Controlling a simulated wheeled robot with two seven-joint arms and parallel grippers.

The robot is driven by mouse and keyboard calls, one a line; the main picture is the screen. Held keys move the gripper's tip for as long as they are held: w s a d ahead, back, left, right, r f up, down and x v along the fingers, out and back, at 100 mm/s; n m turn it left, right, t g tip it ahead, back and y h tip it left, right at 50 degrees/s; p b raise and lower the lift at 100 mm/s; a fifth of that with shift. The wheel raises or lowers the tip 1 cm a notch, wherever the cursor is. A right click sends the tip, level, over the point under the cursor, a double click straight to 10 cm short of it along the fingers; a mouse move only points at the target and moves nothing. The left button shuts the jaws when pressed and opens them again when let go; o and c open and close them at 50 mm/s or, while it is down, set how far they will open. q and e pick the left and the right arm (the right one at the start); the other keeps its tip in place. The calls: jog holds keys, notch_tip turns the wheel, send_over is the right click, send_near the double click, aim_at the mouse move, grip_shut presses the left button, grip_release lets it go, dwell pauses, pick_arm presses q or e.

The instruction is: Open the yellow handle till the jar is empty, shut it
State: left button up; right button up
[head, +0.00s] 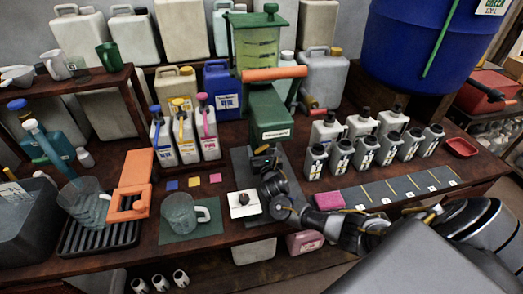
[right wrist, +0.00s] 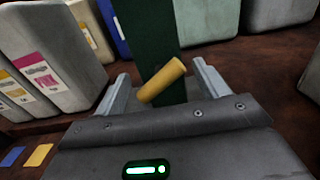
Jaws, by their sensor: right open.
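The green dispenser (head: 270,112) stands at the back middle of the bench, with a see-through jar (head: 256,48) under a green lid on top. The jar looks yellow-green with dark lines; its exact level is unclear. An orange bar (head: 275,73) crosses the dispenser below the jar. In the right wrist view, the yellow handle (right wrist: 162,82) is a tilted cylinder in front of the dark green column (right wrist: 148,35). My right gripper (right wrist: 160,88) is open, one finger each side of the handle, with visible gaps. In the head view my right gripper (head: 264,160) is at the dispenser's front and mostly hides the handle.
A glass mug (head: 183,215) sits on a green mat left of my right arm. A white plate with a black knob (head: 244,204) lies close to my right wrist. Bottles (head: 187,137) stand left of the dispenser; several small bottles (head: 362,126) stand right.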

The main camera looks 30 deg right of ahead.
jog(key=shift+c, duration=0.4)
grip_shut()
dwell(1.2)
jog(key=shift+o, duration=0.4)
grip_release()
jog(key=v, duration=1)
jog(key=shift+s+a, duration=0.2)
jog(key=shift+s, duration=0.15)
